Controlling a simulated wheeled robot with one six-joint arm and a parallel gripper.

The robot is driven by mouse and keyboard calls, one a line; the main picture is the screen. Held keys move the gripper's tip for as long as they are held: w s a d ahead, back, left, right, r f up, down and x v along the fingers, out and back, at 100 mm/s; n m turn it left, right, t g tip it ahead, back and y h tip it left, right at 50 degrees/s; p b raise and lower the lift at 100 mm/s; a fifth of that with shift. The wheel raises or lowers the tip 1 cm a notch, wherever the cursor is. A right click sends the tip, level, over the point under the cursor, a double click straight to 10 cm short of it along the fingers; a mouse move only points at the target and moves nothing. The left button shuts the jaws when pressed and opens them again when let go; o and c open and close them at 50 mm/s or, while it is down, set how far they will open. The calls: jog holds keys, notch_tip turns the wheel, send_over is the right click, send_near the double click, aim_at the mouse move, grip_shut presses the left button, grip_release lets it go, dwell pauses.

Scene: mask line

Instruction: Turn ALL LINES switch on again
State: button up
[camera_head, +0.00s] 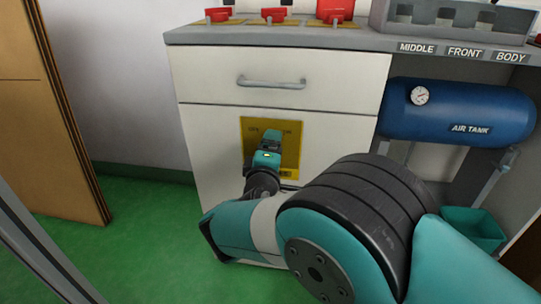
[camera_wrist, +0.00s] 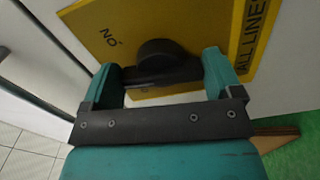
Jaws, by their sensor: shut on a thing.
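The ALL LINES switch is a yellow plate (camera_head: 289,150) on the white cabinet's lower front panel. In the wrist view the plate (camera_wrist: 110,38) carries the letters "ALL LINES" at the right and one position label at the left. Its black rotary knob (camera_wrist: 165,55) has a bar-shaped handle. My gripper (camera_wrist: 160,70) is shut on the knob, with one teal finger at each end of the handle. In the head view my gripper (camera_head: 270,143) covers the knob and the middle of the plate, so the knob's angle cannot be told there.
A drawer handle (camera_head: 271,83) sticks out above the plate. Red switches (camera_head: 274,15) stand on the countertop. A blue air tank (camera_head: 458,112) and a teal bin (camera_head: 472,230) are at the right. Brown panels (camera_head: 50,110) stand at the left; green floor (camera_head: 140,215) lies between.

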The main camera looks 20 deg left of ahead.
jog(key=shift+f+m+b, duration=0.15)
jog(key=shift+m+b, duration=0.75)
jog(key=shift+m, duration=0.95)
jog(key=shift+f+m+b, duration=0.1)
jog(key=shift+m+b, duration=0.75)
jog(key=shift+m, duration=1)
jog(key=shift+a, duration=0.1)
jog(key=o, duration=0.7)
jog(key=shift+o, duration=0.2)
jog(key=shift+s+r, duration=0.1)
jog(key=shift+s, duration=0.05)
jog(key=b+v, duration=0.1)
jog(key=v, duration=1.6)
jog(key=shift+s+b, duration=0.15)
jog(key=shift+b, duration=0.25)
